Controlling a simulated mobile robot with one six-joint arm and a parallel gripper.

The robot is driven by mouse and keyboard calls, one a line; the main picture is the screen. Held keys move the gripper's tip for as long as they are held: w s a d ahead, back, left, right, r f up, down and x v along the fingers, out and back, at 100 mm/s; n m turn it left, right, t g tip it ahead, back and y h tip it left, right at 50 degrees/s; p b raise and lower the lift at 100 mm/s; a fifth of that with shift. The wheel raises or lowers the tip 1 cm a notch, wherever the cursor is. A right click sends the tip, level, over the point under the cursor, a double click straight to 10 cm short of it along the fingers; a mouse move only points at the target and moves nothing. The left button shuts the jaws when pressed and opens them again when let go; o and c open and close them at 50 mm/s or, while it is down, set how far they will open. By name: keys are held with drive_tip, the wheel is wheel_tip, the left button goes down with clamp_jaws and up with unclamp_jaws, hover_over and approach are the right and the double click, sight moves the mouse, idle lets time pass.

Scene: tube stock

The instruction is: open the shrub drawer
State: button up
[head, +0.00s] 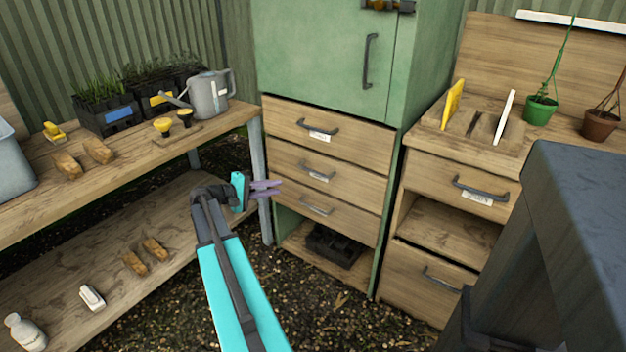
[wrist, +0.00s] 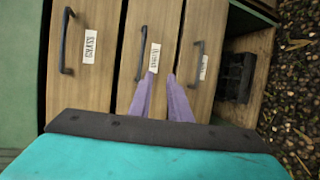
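The green cabinet has three wooden drawers with dark bar handles and white labels: top (head: 325,129), middle (head: 318,170) and bottom (head: 313,205). All three look closed. The label lettering is too small or blurred to tell for sure which is the shrub drawer. In the wrist view, turned sideways, they run left to right: top (wrist: 85,85), middle (wrist: 160,25) and bottom (wrist: 205,30). My gripper (head: 279,187) has two purple fingers with a gap between them and nothing held. Its fingertips (wrist: 161,75) overlap the middle drawer's label beside its handle (wrist: 141,53), apparently short of the front.
An open shelf with a dark tray (head: 333,246) lies under the drawers. A bench (head: 420,162) with more drawers stands right, and a shelf table with a watering can (head: 208,96) stands left. The gravel floor before the cabinet is clear.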

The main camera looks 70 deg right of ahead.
sight(313, 172)
drive_tip(key=shift+m+g, duration=0.3)
drive_tip(key=shift+g, duration=0.1)
drive_tip(key=s+d+r, duration=0.2)
drive_tip(key=r, duration=0.1)
drive_tip(key=shift+d+r, duration=0.1)
drive_tip(key=shift+d, duration=0.2)
drive_tip(key=shift+d, duration=0.1)
drive_tip(key=b+x, duration=0.1)
drive_tip(key=x, duration=1.2)
drive_tip(key=shift+s+d+b, duration=0.1)
drive_tip(key=shift+d+b, duration=0.2)
drive_tip(key=shift+b, duration=0.05)
clamp_jaws()
